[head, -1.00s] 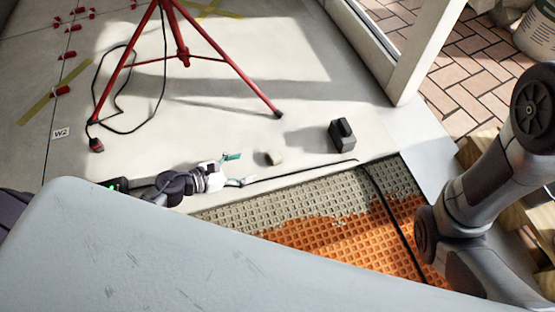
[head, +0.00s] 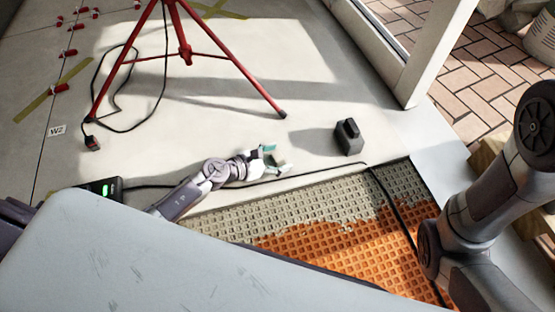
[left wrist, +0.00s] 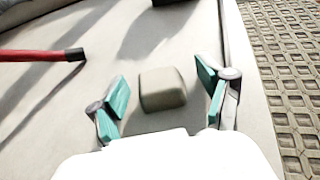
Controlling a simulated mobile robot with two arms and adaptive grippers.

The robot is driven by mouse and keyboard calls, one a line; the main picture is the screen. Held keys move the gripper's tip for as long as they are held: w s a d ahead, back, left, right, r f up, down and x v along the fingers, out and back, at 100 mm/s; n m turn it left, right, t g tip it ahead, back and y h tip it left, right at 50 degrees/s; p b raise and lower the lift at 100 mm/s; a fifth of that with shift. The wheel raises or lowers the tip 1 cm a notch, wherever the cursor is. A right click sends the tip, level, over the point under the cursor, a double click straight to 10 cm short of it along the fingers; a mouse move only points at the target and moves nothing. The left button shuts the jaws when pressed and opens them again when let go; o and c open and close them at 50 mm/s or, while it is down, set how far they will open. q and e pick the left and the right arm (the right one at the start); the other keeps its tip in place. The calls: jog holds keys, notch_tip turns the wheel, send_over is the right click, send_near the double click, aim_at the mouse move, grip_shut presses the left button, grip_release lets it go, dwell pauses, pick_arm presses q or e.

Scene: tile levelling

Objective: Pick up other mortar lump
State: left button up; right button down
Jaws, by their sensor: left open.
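The mortar lump (left wrist: 162,89) is a small grey-beige block on the pale floor in the left wrist view. My left gripper (left wrist: 163,84) is open, with one teal finger pad on each side of the lump and a visible gap to both. In the head view my left gripper (head: 272,158) is low over the floor beside the waffle mat, and it largely hides the lump there. My right arm shows at the right of the head view, but its gripper is out of view.
A red tripod (head: 186,55) stands behind my left gripper. A dark block (head: 348,138) sits to its right. The waffle mat (head: 330,215), partly orange, lies in front with a black cable (head: 395,225) across it. A device with a green light (head: 104,188) is at left.

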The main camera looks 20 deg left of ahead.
pick_arm(q)
jog(key=c, duration=1.3)
jog(key=shift+r, duration=0.15)
